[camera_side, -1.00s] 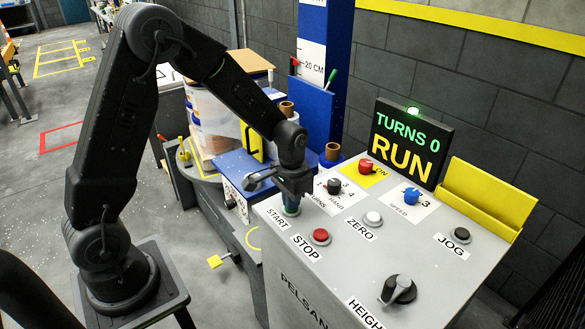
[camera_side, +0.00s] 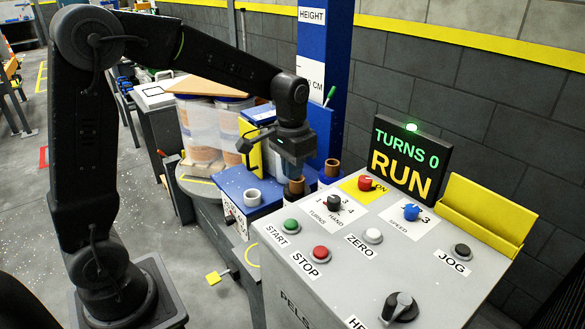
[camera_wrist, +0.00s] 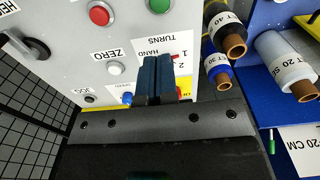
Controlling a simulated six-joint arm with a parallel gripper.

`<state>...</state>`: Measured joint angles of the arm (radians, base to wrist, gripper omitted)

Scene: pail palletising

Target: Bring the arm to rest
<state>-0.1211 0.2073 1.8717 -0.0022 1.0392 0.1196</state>
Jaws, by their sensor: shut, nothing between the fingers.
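My gripper (camera_side: 294,165) is raised above the back left part of the grey control panel (camera_side: 345,265) in the side view, up from the green START button (camera_side: 291,225). In the wrist view its two dark blue fingers (camera_wrist: 156,62) are together and empty, seen against the panel near the TURNS label. My arm is bent, with its upper link reaching right across the view. The display (camera_side: 408,150) reads TURNS 0 and RUN, with a green lamp lit on top.
Behind my arm, pails (camera_side: 205,142) under a tan board (camera_side: 208,87) stand on the turntable (camera_side: 195,187). Film rolls with brown cores (camera_wrist: 234,46) stand close beside my gripper. A blue mast (camera_side: 335,60) rises behind it. A yellow bin (camera_side: 475,205) sits at the panel's right.

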